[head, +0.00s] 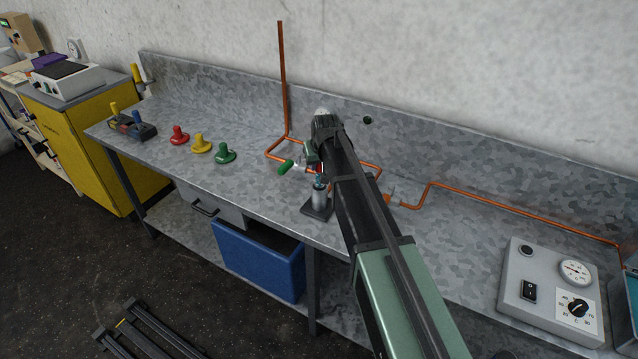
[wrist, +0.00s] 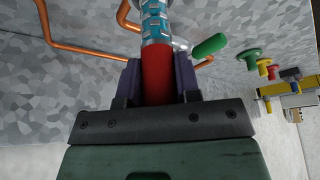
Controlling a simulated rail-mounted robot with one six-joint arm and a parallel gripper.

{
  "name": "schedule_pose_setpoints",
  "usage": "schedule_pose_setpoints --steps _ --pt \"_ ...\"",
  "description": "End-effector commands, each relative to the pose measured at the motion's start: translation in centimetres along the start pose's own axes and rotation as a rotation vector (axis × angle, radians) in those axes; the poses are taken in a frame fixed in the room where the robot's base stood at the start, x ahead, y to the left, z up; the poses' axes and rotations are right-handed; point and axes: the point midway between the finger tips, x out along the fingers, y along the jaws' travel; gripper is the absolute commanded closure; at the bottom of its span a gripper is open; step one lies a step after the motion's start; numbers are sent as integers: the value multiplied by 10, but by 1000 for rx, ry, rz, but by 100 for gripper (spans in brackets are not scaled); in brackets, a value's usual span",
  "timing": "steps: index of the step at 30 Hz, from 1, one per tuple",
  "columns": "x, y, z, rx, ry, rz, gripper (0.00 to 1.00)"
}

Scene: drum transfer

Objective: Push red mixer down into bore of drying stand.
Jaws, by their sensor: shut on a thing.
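The red mixer (wrist: 157,75) has a red grip and a blue and silver spiral shaft (wrist: 154,22). My gripper (wrist: 158,80) is shut on the red grip, with one dark finger on each side. In the head view my gripper (head: 314,158) is above the drying stand, partly hidden by my arm. The drying stand (head: 319,199) is a silver tube on a dark square base on the bench. A bit of blue shaft shows just above the tube's top, in line with it. How deep the shaft sits in the bore cannot be told.
A green-handled part (head: 285,167) lies close left of the stand. Copper pipe (head: 283,80) runs along the bench behind. Red (head: 180,135), yellow (head: 201,143) and green (head: 225,153) knobbed pieces stand further left. A grey control box (head: 552,290) is at right.

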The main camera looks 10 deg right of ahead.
Motion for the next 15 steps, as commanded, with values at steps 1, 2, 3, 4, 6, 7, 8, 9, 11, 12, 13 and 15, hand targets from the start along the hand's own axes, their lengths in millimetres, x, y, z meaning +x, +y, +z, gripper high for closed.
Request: schedule_pose_setpoints --steps 1,2,3,4,6,7,8,9,11,12,13,15 --pt "8 0 3 0 0 0 100" --pt "14 0 6 0 0 0 100" --pt "23 0 10 0 0 0 100" --pt "30 0 12 0 0 0 100" --pt "40 0 17 0 0 0 100" --pt "42 0 17 0 0 0 100" --pt "42 0 17 0 0 0 100" --pt "39 0 16 0 0 0 100" --pt "37 0 15 0 0 0 100" --pt "37 0 15 0 0 0 100" --pt "36 0 15 0 0 0 100" --pt "38 0 16 0 0 0 100"
